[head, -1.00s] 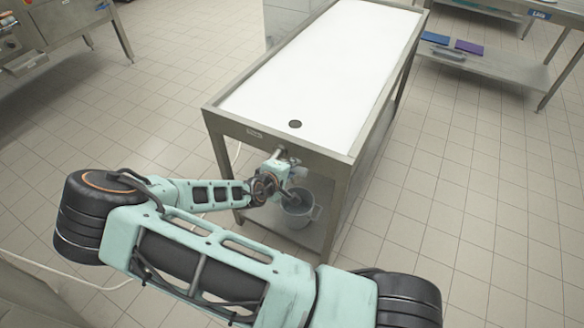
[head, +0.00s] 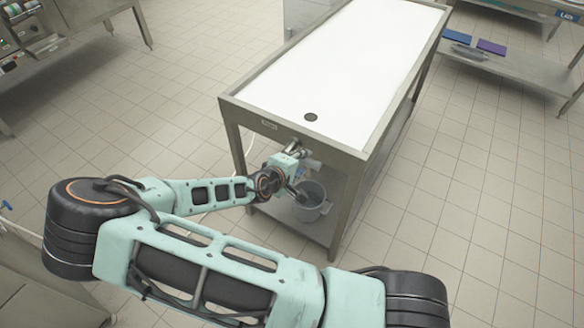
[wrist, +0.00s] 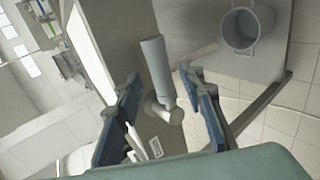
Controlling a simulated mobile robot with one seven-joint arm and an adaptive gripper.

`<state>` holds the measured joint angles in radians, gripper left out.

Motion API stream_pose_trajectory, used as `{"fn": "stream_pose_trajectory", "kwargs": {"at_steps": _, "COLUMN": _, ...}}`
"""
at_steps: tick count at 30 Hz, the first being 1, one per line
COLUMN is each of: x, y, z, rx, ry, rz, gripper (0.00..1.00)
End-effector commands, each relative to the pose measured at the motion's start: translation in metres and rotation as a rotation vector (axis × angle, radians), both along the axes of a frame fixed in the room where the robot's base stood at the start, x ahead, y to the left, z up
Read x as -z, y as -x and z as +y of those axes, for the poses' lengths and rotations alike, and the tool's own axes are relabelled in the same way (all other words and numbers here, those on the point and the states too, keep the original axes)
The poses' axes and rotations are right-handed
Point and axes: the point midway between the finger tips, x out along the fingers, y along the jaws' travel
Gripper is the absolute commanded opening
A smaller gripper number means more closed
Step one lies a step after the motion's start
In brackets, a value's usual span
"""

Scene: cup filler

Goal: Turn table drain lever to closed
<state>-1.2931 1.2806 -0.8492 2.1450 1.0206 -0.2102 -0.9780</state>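The table (head: 230,107) has a white top with a dark drain hole (head: 311,117) near its front edge. Its drain fitting (head: 299,148) sticks out below the front rim. In the wrist view, a grey-blue cylindrical bar (wrist: 157,66), apparently the drain lever, joins a pale round fitting (wrist: 163,108). My gripper (wrist: 159,76) is open, its blue fingers on either side of the bar with visible gaps. In the head view my gripper (head: 283,163) is at the drain and its fingers are largely hidden. I cannot tell whether either finger touches the fitting.
A grey pot (head: 311,203) stands on the table's lower shelf (head: 283,221), below the drain; it also shows in the wrist view (wrist: 241,27). A steel table at the upper right holds blue and purple items (head: 491,46). The tiled floor (head: 480,220) to the right is clear.

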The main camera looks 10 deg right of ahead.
Motion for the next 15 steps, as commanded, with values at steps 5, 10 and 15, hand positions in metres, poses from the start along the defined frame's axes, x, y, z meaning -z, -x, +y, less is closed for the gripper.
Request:
{"fn": "stream_pose_trajectory", "kwargs": {"at_steps": 5, "x": -0.014, "y": 0.017, "z": 0.013, "rx": -0.004, "ry": 0.001, "rz": 0.000, "gripper": 0.36}}
{"fn": "stream_pose_trajectory", "kwargs": {"at_steps": 10, "x": -0.025, "y": 0.031, "z": 0.023, "rx": -0.004, "ry": 0.003, "rz": 0.001, "gripper": 0.36}}
{"fn": "stream_pose_trajectory", "kwargs": {"at_steps": 15, "x": -0.036, "y": 0.043, "z": 0.033, "rx": -0.003, "ry": 0.002, "rz": 0.000, "gripper": 0.36}}
